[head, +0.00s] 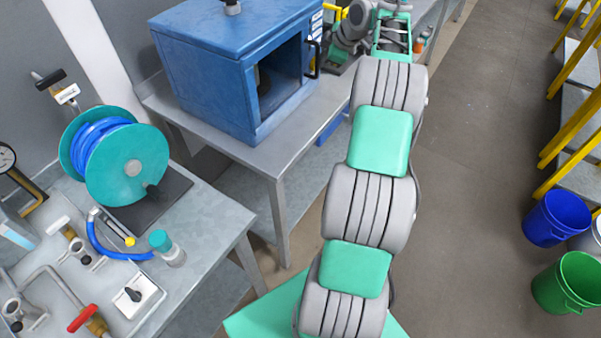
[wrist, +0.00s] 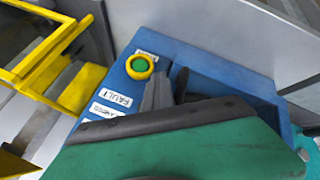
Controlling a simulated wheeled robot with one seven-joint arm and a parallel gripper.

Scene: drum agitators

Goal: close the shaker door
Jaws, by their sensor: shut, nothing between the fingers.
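The shaker is a blue cabinet (head: 215,60) on a grey metal table in the head view. Its front has a dark, window-like opening (head: 280,75) with a black handle (head: 313,58) at the right edge. I cannot tell how far the door stands from its frame. In the wrist view the blue front panel (wrist: 122,82) shows a green button with a yellow ring (wrist: 140,66) and a FAULT label. My gripper (wrist: 166,92) is shut and empty in front of this panel; its green body hides the lower part. In the head view its fingertips are not clear.
The table (head: 285,150) carries the cabinet. On the left bench stand a teal hose reel (head: 128,165), a bottle (head: 167,248) and valves. Yellow-framed racks (head: 570,130) and blue (head: 557,219) and green (head: 568,283) buckets stand right. The floor between is clear.

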